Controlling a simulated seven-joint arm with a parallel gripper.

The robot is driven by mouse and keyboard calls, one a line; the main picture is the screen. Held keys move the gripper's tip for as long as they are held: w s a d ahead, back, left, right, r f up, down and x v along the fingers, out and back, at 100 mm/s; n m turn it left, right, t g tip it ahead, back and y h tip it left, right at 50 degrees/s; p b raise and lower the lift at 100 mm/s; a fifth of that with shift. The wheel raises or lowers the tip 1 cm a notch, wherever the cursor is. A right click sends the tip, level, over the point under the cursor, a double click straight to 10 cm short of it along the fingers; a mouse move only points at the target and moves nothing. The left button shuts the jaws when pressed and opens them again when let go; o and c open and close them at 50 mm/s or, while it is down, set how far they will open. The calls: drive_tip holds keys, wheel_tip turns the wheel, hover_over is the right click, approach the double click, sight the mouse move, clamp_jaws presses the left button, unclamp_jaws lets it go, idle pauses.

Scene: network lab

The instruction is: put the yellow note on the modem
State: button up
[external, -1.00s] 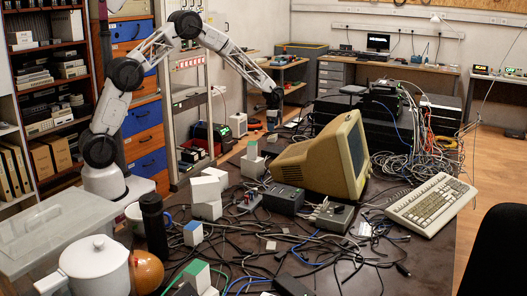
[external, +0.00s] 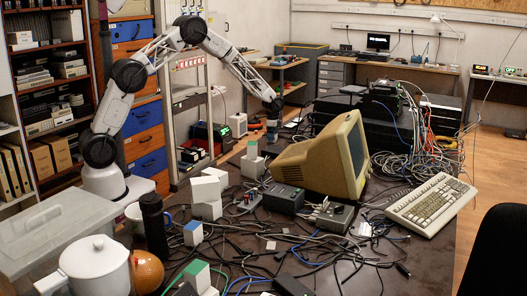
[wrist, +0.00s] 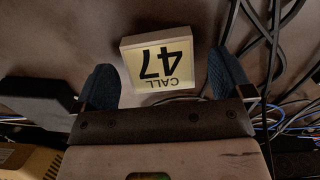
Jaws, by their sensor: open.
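The yellow note, a small pale yellow square block face marked CALL 47, shows upside down in the wrist view (wrist: 158,62). It lies on the dark table between and slightly beyond my gripper's (wrist: 164,80) two blue-padded fingers, with a gap on each side. The fingers are open and hold nothing. In the external view my gripper (external: 272,128) points down over the far part of the table, left of the beige monitor; I cannot make out the note there. I cannot tell for sure which dark box is the modem; one flat black device (external: 352,90) sits on the black stack.
The beige monitor (external: 318,165) stands close to the right of my gripper. Cables (wrist: 275,50) run close to the note's right in the wrist view. A keyboard (external: 430,203) lies at right.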

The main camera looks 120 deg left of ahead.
drive_tip(key=shift+f, duration=0.45)
drive_tip(key=c, duration=1.1)
drive_tip(key=shift+r, duration=0.15)
drive_tip(key=shift+r, duration=1.4)
drive_tip(key=shift+s+d+r, duration=0.1)
drive_tip(key=shift+d+r, duration=0.1)
drive_tip(key=shift+r, duration=0.1)
drive_tip(key=s+d, duration=0.2)
drive_tip(key=d, duration=0.2)
drive_tip(key=s+d+r, duration=0.1)
drive_tip(key=s+d, duration=0.2)
drive_tip(key=d, duration=0.2)
drive_tip(key=s+d, duration=0.2)
drive_tip(key=d, duration=0.2)
drive_tip(key=shift+s+d+r, duration=0.2)
drive_tip(key=shift+d, duration=0.1)
